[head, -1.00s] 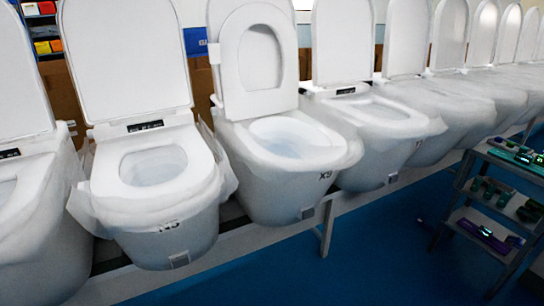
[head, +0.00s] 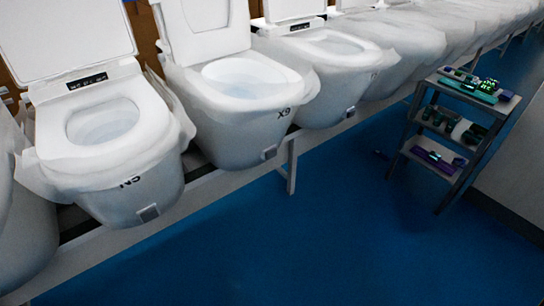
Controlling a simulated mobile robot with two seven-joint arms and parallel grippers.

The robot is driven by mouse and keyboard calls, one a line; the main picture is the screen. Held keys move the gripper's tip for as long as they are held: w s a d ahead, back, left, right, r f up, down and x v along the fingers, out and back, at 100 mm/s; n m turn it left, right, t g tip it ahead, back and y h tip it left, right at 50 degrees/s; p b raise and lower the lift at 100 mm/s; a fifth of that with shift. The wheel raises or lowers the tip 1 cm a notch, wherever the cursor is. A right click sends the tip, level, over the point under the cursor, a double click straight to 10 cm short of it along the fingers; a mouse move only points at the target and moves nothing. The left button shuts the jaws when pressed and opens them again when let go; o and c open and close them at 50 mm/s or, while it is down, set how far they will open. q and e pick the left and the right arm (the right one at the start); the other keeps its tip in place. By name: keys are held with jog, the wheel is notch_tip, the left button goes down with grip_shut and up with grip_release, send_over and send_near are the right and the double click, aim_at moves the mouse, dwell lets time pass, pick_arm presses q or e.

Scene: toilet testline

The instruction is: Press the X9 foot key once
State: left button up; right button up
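The toilet marked X9 (head: 222,122) stands on the rail in the head view, left of the middle, with its lid and seat ring raised. Its X9 label (head: 284,113) is on the right front of the bowl. A small grey foot key (head: 269,153) sits low on the front of this toilet. Neither of my grippers shows in the view.
Several more toilets line the rail to the right. A shelf cart (head: 408,125) with devices stands at right. The blue floor (head: 300,240) in front is clear.

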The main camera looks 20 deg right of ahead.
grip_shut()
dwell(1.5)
